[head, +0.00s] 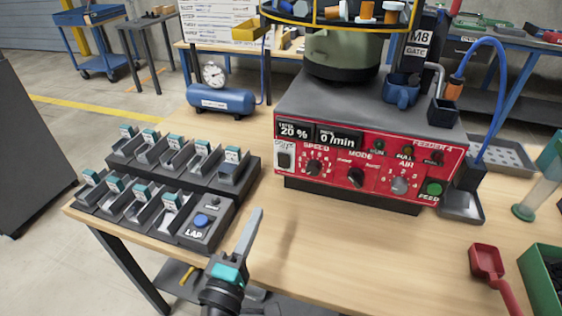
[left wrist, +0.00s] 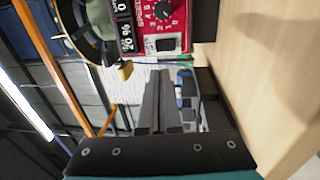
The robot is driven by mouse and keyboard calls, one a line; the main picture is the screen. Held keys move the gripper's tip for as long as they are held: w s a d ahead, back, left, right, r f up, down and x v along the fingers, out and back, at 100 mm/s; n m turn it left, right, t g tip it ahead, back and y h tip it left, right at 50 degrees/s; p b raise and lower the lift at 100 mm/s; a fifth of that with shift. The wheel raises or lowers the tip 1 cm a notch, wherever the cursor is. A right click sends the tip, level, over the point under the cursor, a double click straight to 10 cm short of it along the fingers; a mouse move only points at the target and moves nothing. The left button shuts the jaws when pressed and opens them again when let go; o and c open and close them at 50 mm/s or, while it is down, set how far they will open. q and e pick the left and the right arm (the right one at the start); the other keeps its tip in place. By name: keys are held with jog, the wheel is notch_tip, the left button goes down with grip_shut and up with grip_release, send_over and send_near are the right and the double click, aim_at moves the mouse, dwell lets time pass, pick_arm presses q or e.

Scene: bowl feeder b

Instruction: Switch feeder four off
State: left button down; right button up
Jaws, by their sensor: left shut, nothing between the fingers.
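Feeder four (head: 370,200) is a grey box with a red front panel at the centre right. Its power switch (head: 284,160) is at the panel's left end, below the left display (head: 293,131), which reads 20 %. The display beside it reads 0 /min. The switch also shows in the left wrist view (left wrist: 166,44); its rocker position is too small to tell. My left gripper (head: 257,212) is shut and empty, above the table in front and to the left of the panel, apart from the switch. Its closed fingers show in the left wrist view (left wrist: 158,75). My right gripper is out of view.
Several small bins with teal-labelled tags stand in a rack (head: 245,192) left of the feeder, with a blue LAP button (head: 201,220). A red scoop (head: 488,262) and a green bin (head: 540,285) lie right. Table before the panel is clear.

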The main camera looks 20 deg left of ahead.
pick_arm(q)
send_near(282, 158)
jog(key=w, duration=0.5)
jog(key=shift+w+d+r+p, duration=0.1)
jog(key=shift+w+r+p, duration=0.15)
jog(key=shift+r+p, duration=0.1)
jog(key=shift+w, duration=0.6)
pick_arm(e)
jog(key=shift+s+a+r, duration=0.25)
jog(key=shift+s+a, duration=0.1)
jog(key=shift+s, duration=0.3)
pick_arm(q)
jog(key=shift+r, duration=0.1)
